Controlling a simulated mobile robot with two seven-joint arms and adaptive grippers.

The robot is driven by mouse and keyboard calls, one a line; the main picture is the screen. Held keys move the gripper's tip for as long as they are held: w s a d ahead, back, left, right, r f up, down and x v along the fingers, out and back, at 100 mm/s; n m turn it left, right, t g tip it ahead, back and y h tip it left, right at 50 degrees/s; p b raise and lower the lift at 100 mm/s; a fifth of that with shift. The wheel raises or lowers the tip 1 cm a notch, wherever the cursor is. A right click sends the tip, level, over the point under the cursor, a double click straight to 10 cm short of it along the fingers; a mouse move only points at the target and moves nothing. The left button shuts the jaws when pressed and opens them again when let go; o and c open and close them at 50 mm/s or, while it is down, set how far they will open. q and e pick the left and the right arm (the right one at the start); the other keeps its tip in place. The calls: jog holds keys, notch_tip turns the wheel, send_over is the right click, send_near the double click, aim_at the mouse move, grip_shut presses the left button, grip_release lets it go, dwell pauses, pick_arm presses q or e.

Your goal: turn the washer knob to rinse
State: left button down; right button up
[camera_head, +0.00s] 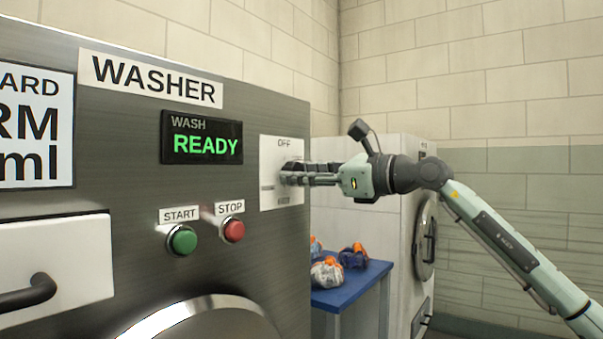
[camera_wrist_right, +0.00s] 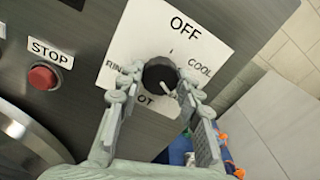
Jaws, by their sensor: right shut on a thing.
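The washer knob (camera_wrist_right: 158,72) is a dark round dial on a white plate (camera_head: 283,195) on the washer's front. In the right wrist view the plate reads OFF at the top and COOL at the right. A label starting "RIN" at the left and one ending "OT" at the bottom are partly covered. My right gripper (camera_head: 290,172) is shut on the knob, with one finger on each side, as the right wrist view (camera_wrist_right: 160,80) shows. I cannot tell surely where the knob points. My left gripper is in neither view.
The washer display (camera_head: 202,137) reads WASH READY. A green START button (camera_head: 182,240) and a red STOP button (camera_head: 232,230) sit left of the plate. A blue table (camera_head: 345,291) with bundled bags (camera_head: 327,273) stands beyond the washer, before a white machine (camera_head: 375,215).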

pick_arm(q)
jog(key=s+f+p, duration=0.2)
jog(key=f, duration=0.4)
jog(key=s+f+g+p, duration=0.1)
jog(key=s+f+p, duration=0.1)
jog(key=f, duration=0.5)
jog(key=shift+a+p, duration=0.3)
jog(key=shift+p, duration=0.1)
pick_arm(e)
jog(key=m, duration=2.4)
jog(key=shift+r+m, duration=0.1)
jog(key=shift+m, duration=0.2)
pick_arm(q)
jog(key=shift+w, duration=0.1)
pick_arm(e)
jog(key=o, duration=1.2)
jog(key=shift+c, duration=0.2)
